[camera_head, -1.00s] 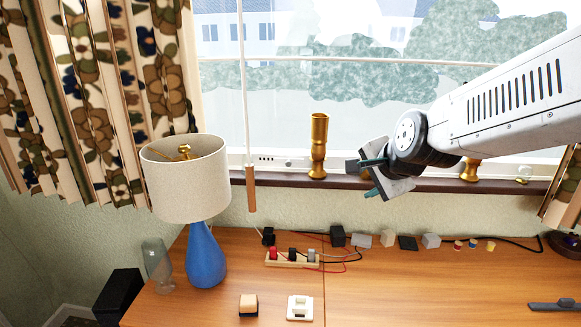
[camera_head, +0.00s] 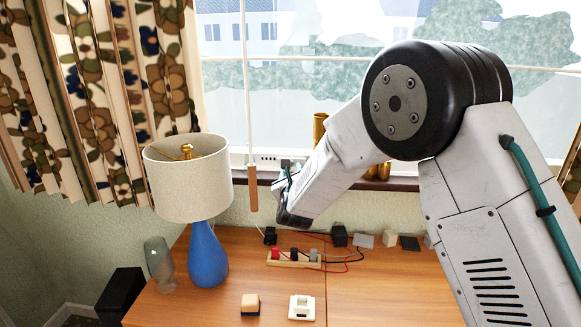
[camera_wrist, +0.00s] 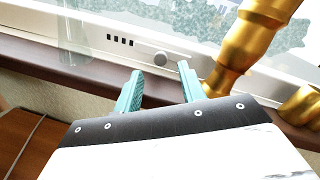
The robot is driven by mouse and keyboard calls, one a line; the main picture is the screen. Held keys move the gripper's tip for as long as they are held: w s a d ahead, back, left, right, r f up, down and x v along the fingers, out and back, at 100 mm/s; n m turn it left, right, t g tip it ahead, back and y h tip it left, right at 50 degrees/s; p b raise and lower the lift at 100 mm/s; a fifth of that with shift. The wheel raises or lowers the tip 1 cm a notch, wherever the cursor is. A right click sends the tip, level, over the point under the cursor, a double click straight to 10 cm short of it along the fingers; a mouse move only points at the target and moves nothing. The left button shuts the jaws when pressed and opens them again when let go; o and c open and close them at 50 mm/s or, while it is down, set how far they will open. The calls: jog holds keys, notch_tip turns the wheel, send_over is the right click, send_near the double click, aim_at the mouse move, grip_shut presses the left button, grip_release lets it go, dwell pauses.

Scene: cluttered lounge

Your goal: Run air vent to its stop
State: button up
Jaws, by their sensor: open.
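The air vent is a white strip low on the window frame. In the wrist view it shows several dark slots (camera_wrist: 120,41) and a round grey knob (camera_wrist: 160,59) to their right. In the head view its slots (camera_head: 268,158) show just left of my gripper (camera_head: 284,172), which hides the knob. In the wrist view my gripper (camera_wrist: 160,73) is open, its two teal fingers pointing at the vent. The knob appears in line with the gap between the fingertips, slightly beyond them. I cannot tell whether they touch it. Nothing is held.
A gold vase (camera_wrist: 245,45) stands close right of my fingers on the dark sill (camera_wrist: 70,60). A wooden-ended wand (camera_head: 253,190) hangs left of my gripper. A blue lamp (camera_head: 207,257) and small blocks and wired parts stand on the desk (camera_head: 365,290) below.

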jog(key=w, duration=0.5)
jog(key=shift+a, duration=0.25)
